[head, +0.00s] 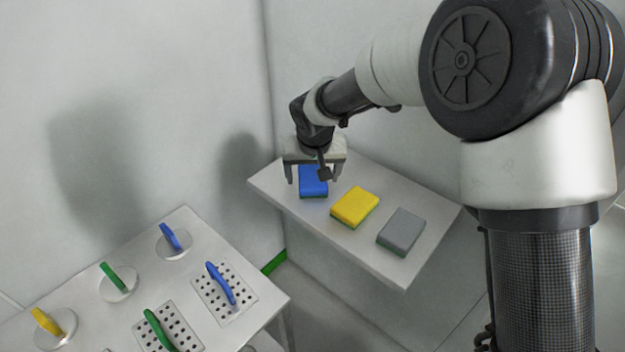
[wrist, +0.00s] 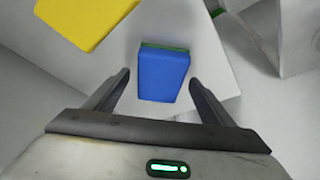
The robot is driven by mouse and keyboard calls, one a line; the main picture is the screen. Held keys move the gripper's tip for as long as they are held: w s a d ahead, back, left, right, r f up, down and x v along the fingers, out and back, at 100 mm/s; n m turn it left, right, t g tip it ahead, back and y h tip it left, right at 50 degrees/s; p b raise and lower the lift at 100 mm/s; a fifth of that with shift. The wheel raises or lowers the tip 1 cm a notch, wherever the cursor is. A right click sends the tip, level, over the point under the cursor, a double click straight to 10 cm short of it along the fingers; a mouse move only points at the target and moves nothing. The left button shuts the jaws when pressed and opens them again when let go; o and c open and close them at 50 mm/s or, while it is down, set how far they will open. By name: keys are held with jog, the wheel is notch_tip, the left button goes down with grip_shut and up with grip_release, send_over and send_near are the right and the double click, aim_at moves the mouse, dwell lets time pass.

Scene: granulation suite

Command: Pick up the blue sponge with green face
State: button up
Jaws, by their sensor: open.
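The blue sponge (head: 313,184) lies on the white shelf (head: 377,263) against the wall, at its left part in the head view. A thin green face shows along its edge. In the wrist view the blue sponge (wrist: 163,77) sits centred ahead of the fingers, its green edge at the far side. My gripper (head: 317,178) is open and empty above the sponge, with one finger to each side of it in the picture. In the wrist view my gripper (wrist: 160,83) shows both fingers apart, with no clear contact. The exact height gap cannot be told.
A yellow sponge (head: 355,206) and a grey sponge (head: 401,231) lie to the right on the same shelf. The yellow sponge also shows in the wrist view (wrist: 85,18). A lower table (head: 190,226) at left holds several handled discs and perforated plates. Walls stand close behind the shelf.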

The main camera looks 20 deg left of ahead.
aim_at(313, 177)
jog(key=shift+f+b, duration=0.25)
jog(key=shift+b, duration=0.15)
dwell(0.4)
jog(key=c, duration=1.2)
notch_tip(313, 177, up, 10)
jog(key=shift+r+p, duration=0.25)
jog(key=shift+p, duration=0.75)
